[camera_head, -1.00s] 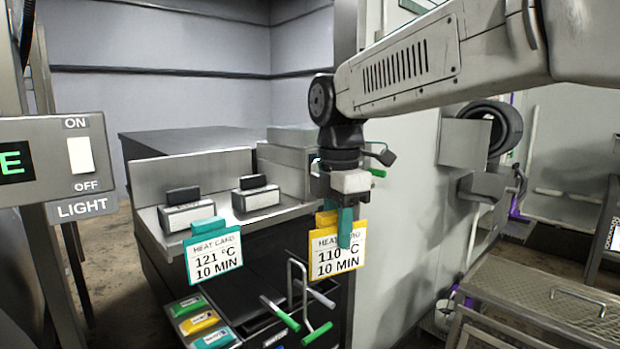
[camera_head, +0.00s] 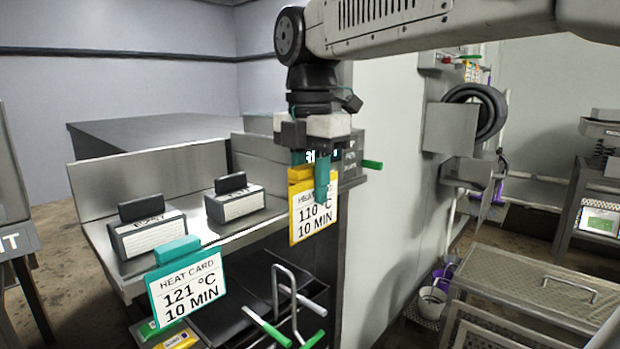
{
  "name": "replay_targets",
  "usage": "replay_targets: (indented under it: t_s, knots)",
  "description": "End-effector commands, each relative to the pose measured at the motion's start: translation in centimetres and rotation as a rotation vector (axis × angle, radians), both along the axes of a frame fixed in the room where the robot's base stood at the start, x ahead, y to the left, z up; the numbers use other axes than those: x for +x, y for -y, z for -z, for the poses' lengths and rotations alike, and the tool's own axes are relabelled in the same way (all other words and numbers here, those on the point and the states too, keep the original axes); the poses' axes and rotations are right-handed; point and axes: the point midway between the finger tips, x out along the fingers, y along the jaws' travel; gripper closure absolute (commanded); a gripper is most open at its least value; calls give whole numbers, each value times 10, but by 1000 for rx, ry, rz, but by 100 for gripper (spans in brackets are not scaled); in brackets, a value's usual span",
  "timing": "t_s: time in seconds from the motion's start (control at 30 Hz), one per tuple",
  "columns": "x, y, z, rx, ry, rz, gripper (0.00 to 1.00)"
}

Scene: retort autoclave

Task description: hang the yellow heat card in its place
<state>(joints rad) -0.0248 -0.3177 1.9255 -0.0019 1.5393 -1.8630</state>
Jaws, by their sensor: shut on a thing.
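The yellow heat card (camera_head: 314,222), marked 110 °C 10 MIN, hangs upright below my gripper (camera_head: 312,178). My gripper points down and is shut on the card's yellow top. One teal finger covers part of the card's face. The card is in front of the dark right end of the steel bench; I cannot tell whether it touches anything there. A teal heat card (camera_head: 185,290), marked 121 °C 10 MIN, hangs at the front edge of the bench, to the left. No empty place for the yellow card can be made out.
Two labelled boxes with black tops, a left one (camera_head: 148,232) and a right one (camera_head: 234,200), stand on the steel bench (camera_head: 100,235). Green-handled bars (camera_head: 290,310) stick out below the yellow card. A metal mesh table (camera_head: 530,280) stands at right, and a white bucket (camera_head: 432,302) is near it.

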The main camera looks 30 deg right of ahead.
Motion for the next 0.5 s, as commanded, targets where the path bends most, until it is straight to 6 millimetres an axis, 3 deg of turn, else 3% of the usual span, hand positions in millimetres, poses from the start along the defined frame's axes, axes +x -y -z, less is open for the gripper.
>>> replay_targets:
  t_s: [0.5]
  knots:
    - [34,-11,21,0,-2,0,97]
